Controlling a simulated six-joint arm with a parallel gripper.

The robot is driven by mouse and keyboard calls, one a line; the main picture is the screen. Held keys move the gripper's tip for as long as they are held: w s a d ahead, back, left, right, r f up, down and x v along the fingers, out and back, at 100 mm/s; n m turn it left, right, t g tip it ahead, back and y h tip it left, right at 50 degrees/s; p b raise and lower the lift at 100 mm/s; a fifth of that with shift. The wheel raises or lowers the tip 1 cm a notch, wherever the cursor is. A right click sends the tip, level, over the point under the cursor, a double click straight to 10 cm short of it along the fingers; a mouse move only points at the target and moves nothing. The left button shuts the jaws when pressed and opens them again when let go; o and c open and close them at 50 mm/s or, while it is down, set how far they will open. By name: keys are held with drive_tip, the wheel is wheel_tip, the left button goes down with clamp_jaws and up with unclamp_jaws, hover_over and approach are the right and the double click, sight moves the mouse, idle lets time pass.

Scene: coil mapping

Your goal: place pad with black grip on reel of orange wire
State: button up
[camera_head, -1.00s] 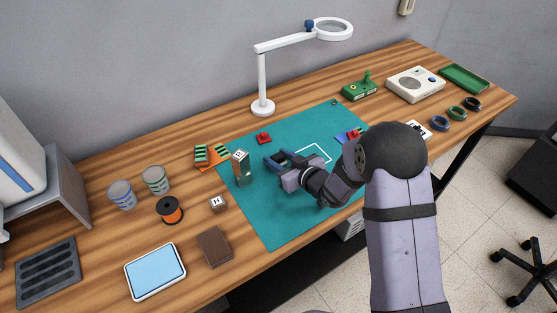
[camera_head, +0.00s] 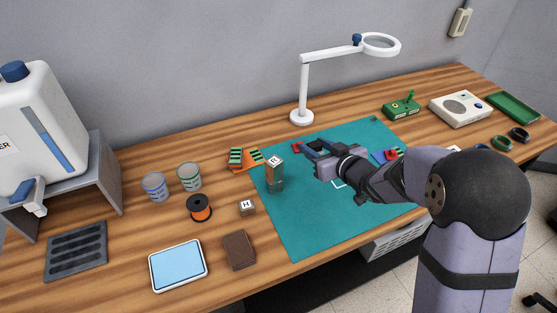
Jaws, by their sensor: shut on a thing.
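The reel of orange wire (camera_head: 200,208), with black flanges, stands on the wood left of the teal mat. My gripper (camera_head: 309,148) is over the back part of the mat, pointing left, at a small red piece (camera_head: 297,147). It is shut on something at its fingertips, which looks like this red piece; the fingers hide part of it. I cannot make out a black grip on it. Another small group of red, blue and green pieces (camera_head: 391,154) lies on the mat, partly behind my arm.
A tall block (camera_head: 275,173) stands on the mat's left part. A white magnifier lamp (camera_head: 303,90) stands behind the mat.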

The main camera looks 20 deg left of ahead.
drive_tip(key=shift+r, duration=0.15)
wheel_tip(320, 180, up, 11)
drive_tip(key=n+g+y, duration=0.4)
drive_tip(key=n+g, duration=0.5)
hover_over(199, 203)
wheel_tip(199, 203, down, 4)
drive_tip(key=shift+f, duration=5.7)
drive_tip(key=shift+a+f, duration=0.1)
drive_tip(key=shift+f, duration=0.15)
drive_tip(key=o, duration=1)
drive_tip(key=shift+r, duration=0.1)
